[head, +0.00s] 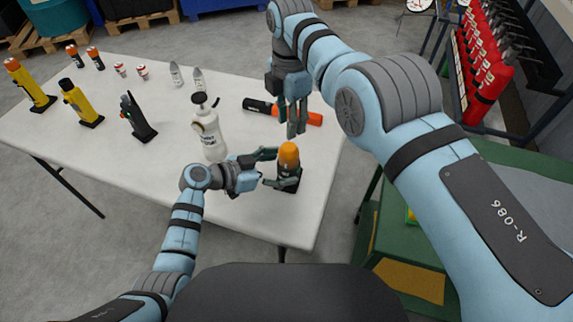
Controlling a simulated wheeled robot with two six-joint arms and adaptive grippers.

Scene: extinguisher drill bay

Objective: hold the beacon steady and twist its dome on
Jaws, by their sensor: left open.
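The beacon (289,172) stands upright near the front right of the white table, with a dark body on a dark square base. An orange dome (289,154) is at its top; I cannot tell whether it is seated fully. My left gripper (272,168) is open beside the beacon, one finger towards its upper left and the other in front of its lower body. My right gripper (296,130) points down above and behind the dome, apart from it in the picture. Its fingers look close together, but their opening is unclear.
A white spray bottle (209,135) stands close to the left of my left gripper. A black and orange torch (262,106) lies behind my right gripper. Yellow torches (80,103) and small items stand further left. The table's front edge is near the beacon.

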